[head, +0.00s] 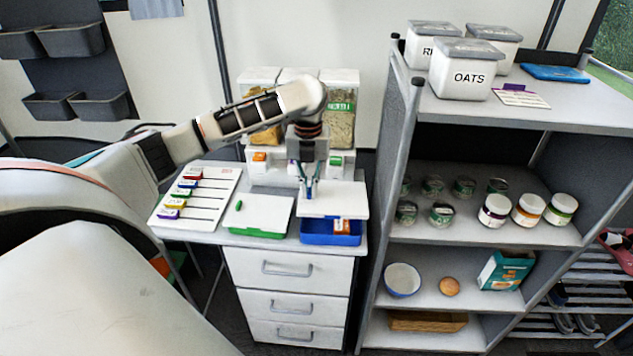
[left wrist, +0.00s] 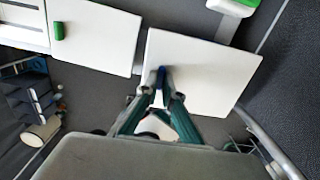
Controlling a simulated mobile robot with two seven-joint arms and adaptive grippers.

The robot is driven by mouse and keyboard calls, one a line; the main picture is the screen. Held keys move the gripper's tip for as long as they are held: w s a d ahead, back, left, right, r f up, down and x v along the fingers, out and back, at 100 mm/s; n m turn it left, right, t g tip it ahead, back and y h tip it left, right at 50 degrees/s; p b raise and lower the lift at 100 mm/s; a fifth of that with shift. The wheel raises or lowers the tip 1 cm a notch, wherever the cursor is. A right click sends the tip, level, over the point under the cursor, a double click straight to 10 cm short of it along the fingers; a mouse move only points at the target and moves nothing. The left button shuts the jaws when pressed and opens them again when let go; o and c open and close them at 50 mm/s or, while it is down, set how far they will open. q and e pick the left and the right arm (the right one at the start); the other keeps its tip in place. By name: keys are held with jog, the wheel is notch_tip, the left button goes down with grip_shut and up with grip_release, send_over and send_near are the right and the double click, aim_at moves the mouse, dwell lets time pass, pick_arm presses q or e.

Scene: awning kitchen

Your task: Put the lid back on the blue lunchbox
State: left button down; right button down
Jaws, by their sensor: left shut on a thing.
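The blue lunchbox (head: 312,239) sits at the right front of the white counter top. Its front part is open to view, with an orange-and-white item (head: 342,226) inside. Its white lid (head: 345,199) appears over the back part of the box and hides it; the gap between them cannot be told. My left gripper (head: 309,192) points down and is shut on the lid's small blue handle. In the left wrist view the fingertips (left wrist: 162,76) pinch that handle, with the lid (left wrist: 205,75) spread beneath them. My right gripper is not in view.
A green lunchbox with its white lid on (head: 262,214) stands just left. A white board with coloured tabs (head: 202,195) lies further left. Clear food containers (head: 339,110) stand behind on a white rack (head: 265,163). A grey shelf unit (head: 398,150) rises close on the right.

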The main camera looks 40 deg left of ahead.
pick_arm(q)
jog(key=shift+s+f, duration=0.2)
jog(key=shift+f, duration=0.9)
jog(key=shift+w+f, duration=0.1)
jog(key=shift+f, duration=2.2)
jog(key=shift+a+f, duration=0.1)
jog(key=shift+f, duration=0.4)
jog(key=c, duration=2.1)
grip_release()
jog(key=shift+c, duration=0.2)
jog(key=shift+o, duration=0.3)
jog(key=o, duration=0.4)
